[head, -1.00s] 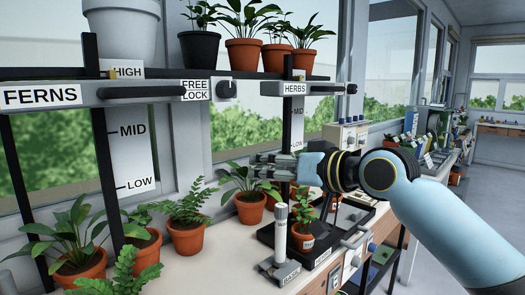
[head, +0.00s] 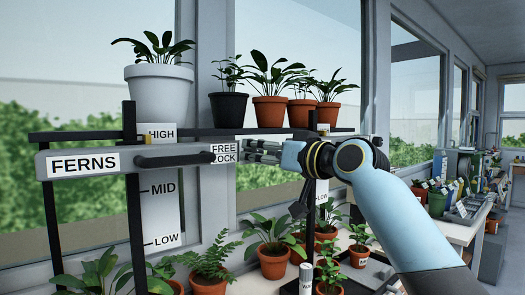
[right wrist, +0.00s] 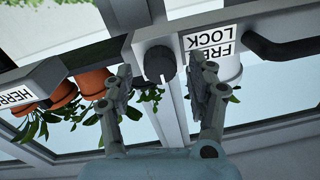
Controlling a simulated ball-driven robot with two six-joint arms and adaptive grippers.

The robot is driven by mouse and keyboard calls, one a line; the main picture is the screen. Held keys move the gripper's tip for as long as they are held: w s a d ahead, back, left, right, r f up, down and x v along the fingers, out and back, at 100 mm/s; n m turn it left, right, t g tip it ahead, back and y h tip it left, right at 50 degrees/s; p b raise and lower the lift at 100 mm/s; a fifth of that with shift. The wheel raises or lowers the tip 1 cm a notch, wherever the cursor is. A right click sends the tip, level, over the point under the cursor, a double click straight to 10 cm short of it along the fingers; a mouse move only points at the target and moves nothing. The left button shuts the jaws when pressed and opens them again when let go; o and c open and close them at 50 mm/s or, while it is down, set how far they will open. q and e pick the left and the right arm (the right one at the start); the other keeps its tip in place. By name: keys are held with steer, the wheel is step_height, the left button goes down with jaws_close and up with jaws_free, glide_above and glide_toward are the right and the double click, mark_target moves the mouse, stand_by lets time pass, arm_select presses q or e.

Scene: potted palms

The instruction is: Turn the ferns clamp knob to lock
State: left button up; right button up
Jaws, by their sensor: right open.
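The FERNS clamp bar (head: 190,158) is grey with a long black handle. A FREE/LOCK label (head: 223,152) sits near its right end. The round black clamp knob (right wrist: 160,63) shows in the right wrist view, on the end of the bar beside the upside-down FREE LOCK label (right wrist: 213,40). In the head view the knob is hidden behind my right gripper (head: 262,150). In the right wrist view my right gripper (right wrist: 162,78) is open, with one finger on each side of the knob. I cannot tell whether the fingers touch it. My left gripper is not in view.
Several potted plants stand on the upper shelf (head: 60,137) behind the bar. More ferns in terracotta pots (head: 208,285) stand below. The HERBS bar (right wrist: 36,88) lies to the left in the right wrist view. Windows are behind.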

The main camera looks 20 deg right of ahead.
steer(key=shift+w+a, duration=0.1)
steer(key=shift+w, duration=0.1)
steer(key=shift+c, duration=0.2)
steer(key=c, duration=1.1)
